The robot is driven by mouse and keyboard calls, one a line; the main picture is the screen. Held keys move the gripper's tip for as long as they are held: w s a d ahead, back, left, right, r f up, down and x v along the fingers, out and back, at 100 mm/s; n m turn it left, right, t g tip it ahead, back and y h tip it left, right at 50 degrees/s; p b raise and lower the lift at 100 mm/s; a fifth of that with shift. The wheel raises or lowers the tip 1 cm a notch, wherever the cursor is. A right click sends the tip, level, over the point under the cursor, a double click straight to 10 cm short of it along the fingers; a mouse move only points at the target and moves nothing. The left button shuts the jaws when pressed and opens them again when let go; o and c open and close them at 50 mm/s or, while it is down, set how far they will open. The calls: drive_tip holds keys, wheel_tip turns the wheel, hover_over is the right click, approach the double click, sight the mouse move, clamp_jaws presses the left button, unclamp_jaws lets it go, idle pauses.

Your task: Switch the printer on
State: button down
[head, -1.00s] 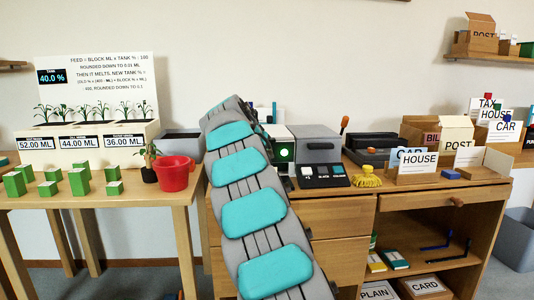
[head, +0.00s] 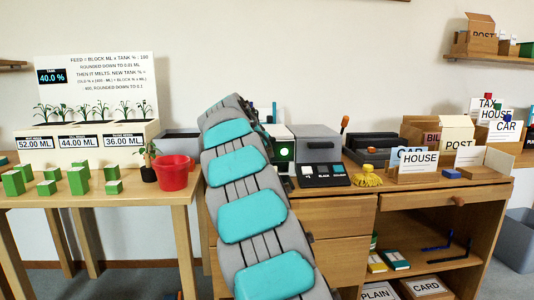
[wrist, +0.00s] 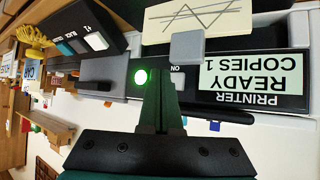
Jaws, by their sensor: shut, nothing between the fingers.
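The printer shows in the wrist view with its label plate (wrist: 252,82), which reads PRINTER READY COPIES 1. A round button (wrist: 140,78) beside an ON label glows green. The lit green button also shows in the head view (head: 284,151), on the front of the printer (head: 281,136), partly hidden by my arm. My gripper (wrist: 160,76) is shut and empty, its fingertips right beside the green button in the wrist view. I cannot tell whether they touch it. In the head view my arm hides the gripper.
A grey box (head: 317,150) and a panel with three buttons (head: 323,174) stand right of the printer. A yellow brush (head: 367,177) and card holders are further right. A red pot (head: 172,173) and green blocks (head: 77,180) are on the left table.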

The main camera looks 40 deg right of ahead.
drive_tip(key=shift+s+a+f+b, duration=0.1)
drive_tip(key=shift+s+a+b, duration=0.25)
drive_tip(key=shift+s+b, duration=0.15)
drive_tip(key=shift+s+a+f+b, duration=0.1)
drive_tip(key=shift+s+a+b, duration=0.25)
drive_tip(key=shift+s, duration=0.25)
drive_tip(key=shift+s+a+r+b, duration=0.15)
drive_tip(key=shift+s+a+b, duration=0.4)
drive_tip(key=shift+s, duration=0.45)
drive_tip(key=shift+a, duration=0.15)
drive_tip(key=s+a+f+n+g+y+p, duration=0.1)
drive_tip(key=s+a+f+n+g+y, duration=0.1)
drive_tip(key=s+a+f, duration=0.6)
drive_tip(key=s+a+f+n+g+y+p, duration=0.2)
drive_tip(key=s+a+f+n+y, duration=0.2)
drive_tip(key=s+a, duration=1.2)
drive_tip(key=s+a+f+n+g+y+p, duration=0.2)
drive_tip(key=s+a+f+n, duration=0.4)
drive_tip(key=s+a+f, duration=0.6)
drive_tip(key=s+a+y, duration=0.1)
drive_tip(key=s, duration=0.5)
drive_tip(key=shift+s+f+g+y, duration=0.15)
drive_tip(key=shift+f+g+y, duration=0.15)
drive_tip(key=shift+g, duration=0.1)
